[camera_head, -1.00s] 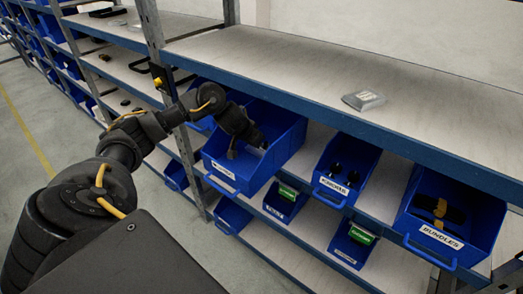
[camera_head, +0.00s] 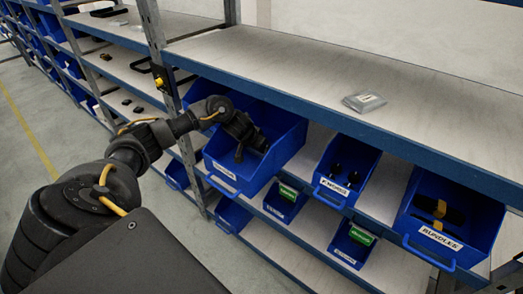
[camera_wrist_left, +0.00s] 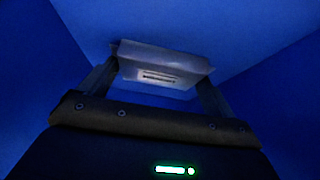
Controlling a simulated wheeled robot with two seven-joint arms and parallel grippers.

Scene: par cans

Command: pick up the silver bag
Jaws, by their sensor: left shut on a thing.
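A silver bag (camera_wrist_left: 162,65) with a white label sits between the two fingers of my left gripper (camera_wrist_left: 158,80) in the left wrist view. The gripper is shut on it, inside a blue bin. In the head view my left gripper (camera_head: 254,142) reaches into the large blue bin (camera_head: 224,172) on the middle shelf, and the bag is hidden there. Another silver bag (camera_head: 364,101) lies flat on the upper shelf, apart from the gripper. My right gripper is not in view.
The upper shelf board (camera_head: 300,80) and its blue front edge (camera_head: 330,118) lie above the bin row. A metal upright (camera_head: 155,35) stands left of the bin. A bin with black knobs (camera_head: 345,172) and a bundles bin (camera_head: 450,220) stand to the right.

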